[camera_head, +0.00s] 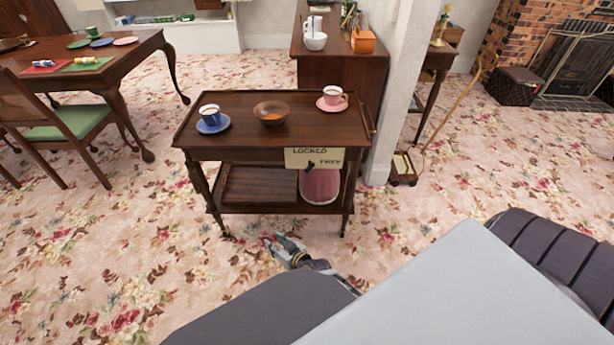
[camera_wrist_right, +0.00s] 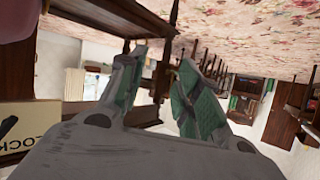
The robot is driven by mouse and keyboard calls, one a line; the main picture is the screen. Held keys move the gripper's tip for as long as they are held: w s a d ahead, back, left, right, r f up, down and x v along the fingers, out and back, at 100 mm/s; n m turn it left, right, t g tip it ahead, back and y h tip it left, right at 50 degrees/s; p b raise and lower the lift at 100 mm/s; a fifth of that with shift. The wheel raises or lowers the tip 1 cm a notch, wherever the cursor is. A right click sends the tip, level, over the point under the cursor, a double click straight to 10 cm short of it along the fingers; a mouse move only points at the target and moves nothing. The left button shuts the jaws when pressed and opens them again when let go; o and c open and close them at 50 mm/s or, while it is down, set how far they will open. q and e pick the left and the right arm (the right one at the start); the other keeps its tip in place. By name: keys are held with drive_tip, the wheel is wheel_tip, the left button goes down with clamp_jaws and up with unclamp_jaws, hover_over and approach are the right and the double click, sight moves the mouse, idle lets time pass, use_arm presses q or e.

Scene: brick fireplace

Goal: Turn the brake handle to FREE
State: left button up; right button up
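A dark wooden trolley (camera_head: 245,140) stands ahead of me. A cream plate (camera_head: 330,153) on its near side, toward the right, reads LOCKED at the top and FREE at the right. A small black brake handle (camera_head: 310,164) is on the plate; its exact direction is too small to tell. In the right wrist view the plate (camera_wrist_right: 35,118) and part of the black handle (camera_wrist_right: 8,126) show at the left edge. My right gripper (camera_head: 272,241) is open and empty, low in front of the trolley, left of the handle and apart from it. Its spread green-padded fingers (camera_wrist_right: 160,85) show in the wrist view. My left gripper is not in view.
The trolley top holds a blue cup (camera_head: 210,114) on a saucer, a brown bowl (camera_head: 271,113) and a pink cup (camera_head: 332,95). A pink object (camera_head: 320,186) is on the lower shelf. A white pillar (camera_head: 400,90) is close on the right.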

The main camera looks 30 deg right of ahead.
drive_tip(key=w+d+r+n+t+h+b, duration=0.15)
drive_tip(key=w+d+n+h+b, duration=0.4)
drive_tip(key=n, duration=0.55)
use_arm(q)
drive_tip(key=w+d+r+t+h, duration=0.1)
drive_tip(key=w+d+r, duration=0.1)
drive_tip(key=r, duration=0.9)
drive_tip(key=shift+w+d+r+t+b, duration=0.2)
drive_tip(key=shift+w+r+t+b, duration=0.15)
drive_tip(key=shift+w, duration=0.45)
use_arm(e)
drive_tip(key=s+d+r+n+t+h, duration=0.1)
drive_tip(key=s+d+r+n+h, duration=0.1)
drive_tip(key=d+r+n+h, duration=0.5)
drive_tip(key=d+r+n, duration=0.3)
drive_tip(key=r, duration=0.2)
drive_tip(key=shift+d, duration=0.35)
drive_tip(key=shift+w, duration=0.15)
